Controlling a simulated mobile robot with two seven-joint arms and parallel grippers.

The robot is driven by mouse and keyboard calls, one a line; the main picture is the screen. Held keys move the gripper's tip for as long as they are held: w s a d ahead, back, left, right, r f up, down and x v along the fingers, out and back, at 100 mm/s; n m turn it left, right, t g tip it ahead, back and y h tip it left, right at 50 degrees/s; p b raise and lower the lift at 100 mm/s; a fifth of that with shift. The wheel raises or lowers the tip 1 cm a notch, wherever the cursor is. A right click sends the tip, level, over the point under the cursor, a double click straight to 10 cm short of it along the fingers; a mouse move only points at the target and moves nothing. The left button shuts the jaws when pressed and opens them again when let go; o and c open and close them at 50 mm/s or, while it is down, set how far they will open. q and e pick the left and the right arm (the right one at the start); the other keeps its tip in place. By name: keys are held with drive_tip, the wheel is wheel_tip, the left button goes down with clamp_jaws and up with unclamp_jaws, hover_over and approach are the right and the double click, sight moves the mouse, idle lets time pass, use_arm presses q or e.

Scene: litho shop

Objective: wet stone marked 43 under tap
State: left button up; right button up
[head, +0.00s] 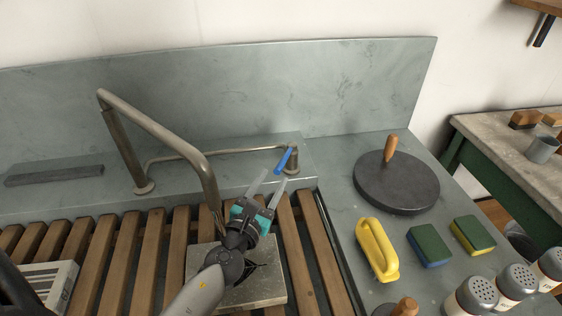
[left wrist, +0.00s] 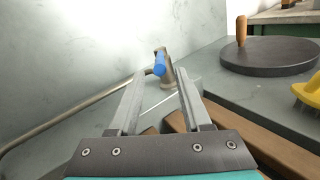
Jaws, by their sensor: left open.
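The tap's long curved spout (head: 165,130) arches over the wooden slats in the head view. Its blue lever (head: 283,161) stands on a valve at the back right of the sink, and it also shows in the left wrist view (left wrist: 160,62). My left gripper (head: 268,182) is open and empty, its two fingers pointing toward the blue lever from a short distance. A pale stone slab (head: 262,288) lies on the slats under my left arm; no number can be read on it. My right gripper is not in view.
A round dark levigator with a wooden handle (head: 397,188) stands on the right counter. A yellow brush (head: 377,250), sponges (head: 428,245) and several shakers (head: 470,297) are nearby. A dark bar (head: 54,176) lies on the left ledge.

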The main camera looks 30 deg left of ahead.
sight(281, 163)
use_arm(q)
drive_tip(key=w, duration=0.6)
drive_tip(key=shift+w+a, duration=0.2)
drive_tip(key=shift+a, duration=0.1)
drive_tip(key=shift+c, duration=0.3)
clamp_jaws()
idle(0.9)
